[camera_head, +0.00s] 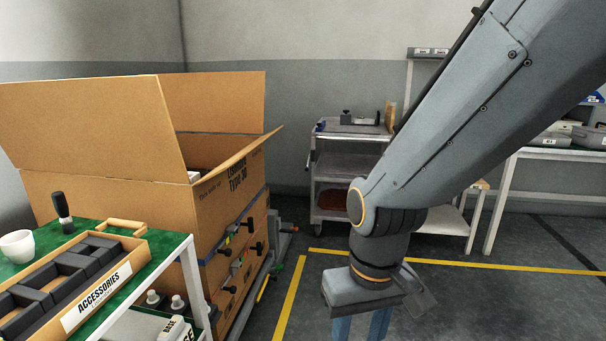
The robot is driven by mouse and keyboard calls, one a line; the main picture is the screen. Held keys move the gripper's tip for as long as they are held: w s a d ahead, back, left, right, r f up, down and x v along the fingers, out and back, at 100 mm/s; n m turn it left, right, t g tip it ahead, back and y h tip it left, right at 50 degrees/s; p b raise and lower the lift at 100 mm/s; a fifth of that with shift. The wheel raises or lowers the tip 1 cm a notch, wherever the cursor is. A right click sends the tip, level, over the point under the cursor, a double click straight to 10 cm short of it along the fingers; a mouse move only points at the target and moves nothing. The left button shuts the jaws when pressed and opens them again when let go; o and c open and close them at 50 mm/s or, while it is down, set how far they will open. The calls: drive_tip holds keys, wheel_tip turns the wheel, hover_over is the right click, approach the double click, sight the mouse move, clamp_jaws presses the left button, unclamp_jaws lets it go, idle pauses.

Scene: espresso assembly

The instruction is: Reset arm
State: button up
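My arm comes down from the upper right across the picture. Its wrist and my gripper (361,324) are at the bottom centre, over the grey floor and right of the big cardboard box. The gripper has a grey body with two blue fingers pointing down. A narrow gap shows between the fingers, but their tips are cut off by the bottom edge. Whether anything is between the tips cannot be seen.
An open cardboard box (105,205) stands at the left. In front of it are an accessories tray (131,260) and a white cup (17,246) on a green-topped table. A grey cart (333,170) and a bench (561,155) stand behind. Floor around my gripper looks clear.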

drive_tip(key=s+d+r+m+p, duration=0.2)
drive_tip(key=d+r+m+p, duration=0.1)
drive_tip(key=d+r+p, duration=0.7)
wheel_tip(320, 180, up, 2)
drive_tip(key=p, duration=0.3)
drive_tip(key=shift+d+r+h+p, duration=0.2)
drive_tip(key=shift+d+h+p, duration=0.1)
drive_tip(key=shift+p, duration=0.1)
drive_tip(key=shift+c, duration=0.3)
